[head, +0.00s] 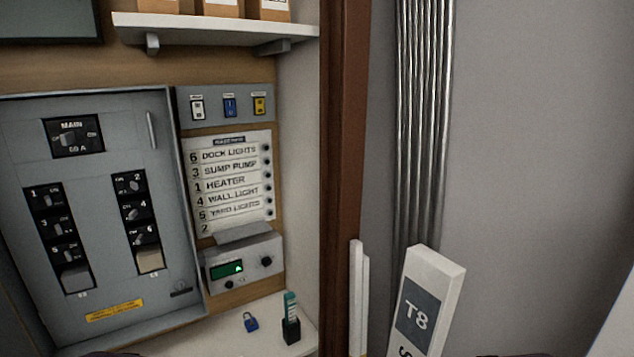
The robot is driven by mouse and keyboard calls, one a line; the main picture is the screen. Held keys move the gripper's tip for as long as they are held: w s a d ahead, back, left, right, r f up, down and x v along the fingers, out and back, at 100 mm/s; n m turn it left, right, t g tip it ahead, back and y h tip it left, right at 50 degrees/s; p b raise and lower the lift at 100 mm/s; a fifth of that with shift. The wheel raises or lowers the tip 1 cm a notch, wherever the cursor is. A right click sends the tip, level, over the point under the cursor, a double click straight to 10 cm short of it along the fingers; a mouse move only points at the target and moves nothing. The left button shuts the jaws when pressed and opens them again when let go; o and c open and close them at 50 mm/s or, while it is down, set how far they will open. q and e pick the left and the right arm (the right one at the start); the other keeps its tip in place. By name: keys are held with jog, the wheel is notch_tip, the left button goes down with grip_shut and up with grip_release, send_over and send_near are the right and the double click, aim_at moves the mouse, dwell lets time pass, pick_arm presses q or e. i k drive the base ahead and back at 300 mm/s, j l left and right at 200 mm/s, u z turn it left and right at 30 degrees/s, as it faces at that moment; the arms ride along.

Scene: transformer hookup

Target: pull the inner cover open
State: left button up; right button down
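The inner cover (105,180) is a grey panel on the left of the head view, set in a grey electrical box. It looks shut. Its slim upright handle (152,130) is near the upper right edge, and a small dark latch or lock (181,289) is at the lower right. A MAIN 60 A switch (72,138) and several numbered breakers (133,210) show through openings in it. Neither of my grippers can be made out; only dark slivers show at the bottom edge.
A labelled directory (230,182) and a meter with a green display (240,266) are right of the box. A blue padlock (250,321) and a black holder (291,330) are on the ledge below. A brown post (345,150) and a white T8 sign (425,305) stand further right.

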aim_at(133, 128)
jog(key=u, duration=1.45)
